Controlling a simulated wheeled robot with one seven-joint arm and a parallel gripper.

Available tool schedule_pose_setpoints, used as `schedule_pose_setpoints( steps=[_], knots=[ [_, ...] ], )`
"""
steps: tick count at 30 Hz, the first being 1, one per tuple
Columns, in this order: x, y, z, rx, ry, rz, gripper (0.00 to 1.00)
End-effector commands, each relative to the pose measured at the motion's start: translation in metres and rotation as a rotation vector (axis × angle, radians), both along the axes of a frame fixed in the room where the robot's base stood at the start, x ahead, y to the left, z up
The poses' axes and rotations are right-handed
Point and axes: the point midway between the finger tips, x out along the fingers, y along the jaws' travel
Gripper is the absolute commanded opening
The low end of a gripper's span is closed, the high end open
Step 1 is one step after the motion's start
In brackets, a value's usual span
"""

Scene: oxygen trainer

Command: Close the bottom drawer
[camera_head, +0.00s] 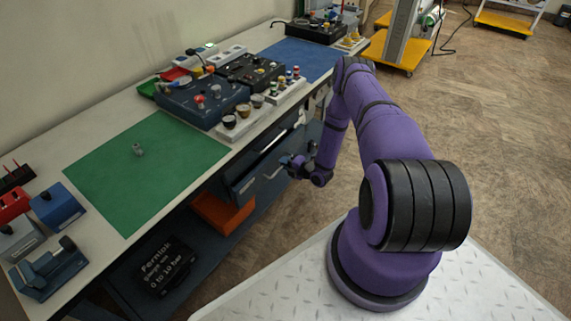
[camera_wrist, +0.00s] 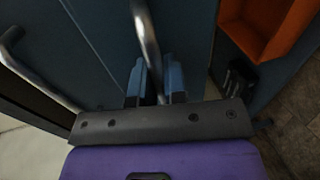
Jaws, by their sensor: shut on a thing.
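The blue-grey drawer unit is under the workbench in the head view. The front of the bottom drawer (camera_head: 243,187) is the lower one and seems to stand out a little; how far is hard to tell. My gripper (camera_head: 287,161) is at this front. In the wrist view my gripper (camera_wrist: 158,88) is shut on the curved metal handle (camera_wrist: 147,38), with one blue finger on each side of it. The drawer's inside is not clearly visible.
Another metal handle (camera_wrist: 35,80) shows left in the wrist view. An orange bin (camera_head: 222,212) and a black case (camera_head: 160,263) lie on the low shelf beside the drawers. The bench with its green mat (camera_head: 150,180) is above. Floor (camera_head: 490,150) is free on the right.

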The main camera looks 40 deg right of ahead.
Motion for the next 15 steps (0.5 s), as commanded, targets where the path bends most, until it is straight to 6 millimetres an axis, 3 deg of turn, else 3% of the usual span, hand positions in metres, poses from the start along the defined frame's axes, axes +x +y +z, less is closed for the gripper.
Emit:
schedule_pose_setpoints(
  steps=[6,15],
  knots=[
    [0.032,0.011,0.0,0.0,-0.002,-0.001,0.0],
    [0.039,0.014,0.001,0.0,-0.002,-0.001,0.0]
  ],
)
